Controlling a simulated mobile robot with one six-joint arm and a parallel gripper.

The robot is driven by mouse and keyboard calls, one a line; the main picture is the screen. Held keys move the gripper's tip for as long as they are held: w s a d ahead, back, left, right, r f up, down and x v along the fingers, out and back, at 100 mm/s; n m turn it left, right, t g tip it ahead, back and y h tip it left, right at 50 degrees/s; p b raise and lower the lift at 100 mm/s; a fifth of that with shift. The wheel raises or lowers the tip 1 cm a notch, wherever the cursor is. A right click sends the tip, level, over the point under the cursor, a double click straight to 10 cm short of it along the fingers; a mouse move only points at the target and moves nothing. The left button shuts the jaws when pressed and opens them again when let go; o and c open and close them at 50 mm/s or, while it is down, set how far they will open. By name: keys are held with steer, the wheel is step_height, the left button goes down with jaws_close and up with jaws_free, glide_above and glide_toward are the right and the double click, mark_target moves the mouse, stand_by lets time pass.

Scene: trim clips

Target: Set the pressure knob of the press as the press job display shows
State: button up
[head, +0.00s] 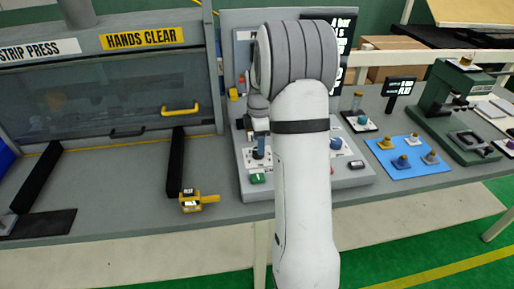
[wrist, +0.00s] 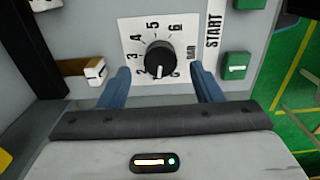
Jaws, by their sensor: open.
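The pressure knob (wrist: 160,58) is a black round knob on a white dial plate (wrist: 128,30) marked BAR, with printed numbers around it. Its white pointer line points toward the bottom of the wrist view, below the 2. My gripper (wrist: 160,72) is open, with one blue finger on each side of the knob; I cannot tell whether they touch it. In the head view my arm hides most of the gripper and knob.
A green button (wrist: 236,66) marked START sits right of the dial, and a white-and-brown switch (wrist: 95,70) left. The press control panel (head: 352,181) stands on the grey bench. A yellow block (head: 193,201) and a blue mat (head: 416,172) with several knobbed pieces lie nearby.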

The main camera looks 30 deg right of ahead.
steer(key=shift+f, duration=1.85)
